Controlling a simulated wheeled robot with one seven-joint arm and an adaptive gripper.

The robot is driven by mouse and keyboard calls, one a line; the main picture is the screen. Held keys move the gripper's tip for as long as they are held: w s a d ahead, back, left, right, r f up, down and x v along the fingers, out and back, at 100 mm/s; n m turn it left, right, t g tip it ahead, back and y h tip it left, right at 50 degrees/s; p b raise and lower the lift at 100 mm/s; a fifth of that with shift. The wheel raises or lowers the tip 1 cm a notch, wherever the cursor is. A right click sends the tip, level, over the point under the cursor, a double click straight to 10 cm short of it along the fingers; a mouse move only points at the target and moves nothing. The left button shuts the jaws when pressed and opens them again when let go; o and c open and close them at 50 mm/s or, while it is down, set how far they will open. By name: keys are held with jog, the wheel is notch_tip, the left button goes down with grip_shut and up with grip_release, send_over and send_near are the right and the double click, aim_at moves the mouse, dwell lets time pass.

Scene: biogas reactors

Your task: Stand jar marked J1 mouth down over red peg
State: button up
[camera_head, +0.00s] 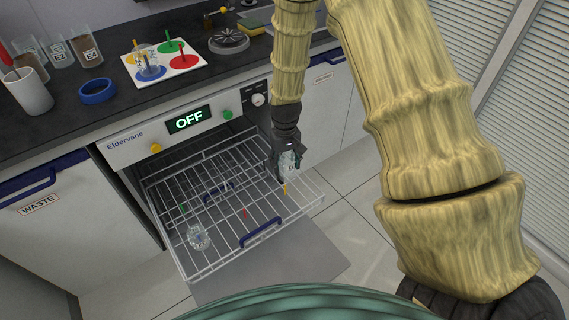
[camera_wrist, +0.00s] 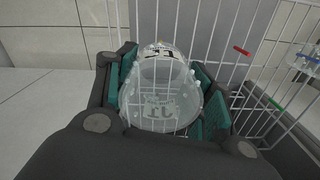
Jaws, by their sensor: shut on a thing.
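My gripper (camera_head: 286,150) is shut on a clear glass jar (camera_head: 288,164), held above the right side of the pulled-out wire rack (camera_head: 170,262). In the wrist view the jar (camera_wrist: 160,100) sits between the teal finger pads, and a reversed mark that looks like J1 shows through the glass. I cannot tell which way its mouth faces. The red peg (camera_head: 245,212) stands on the rack, left of and nearer than the held jar; it also shows in the wrist view (camera_wrist: 242,50), apart from the jar. An orange peg (camera_head: 285,189) is just below the jar.
Another clear jar (camera_head: 198,237) stands at the rack's front left. A green peg (camera_head: 184,208) is at the left. The open door (camera_head: 285,270) lies below the rack. On the counter are a mat (camera_head: 135,59) with coloured pegs, a blue ring (camera_head: 97,91) and brown-stained beakers (camera_head: 88,47).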

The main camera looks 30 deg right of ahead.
aim_at(285, 154)
jog(key=shift+r+p, duration=3.15)
jog(key=shift+r, duration=1)
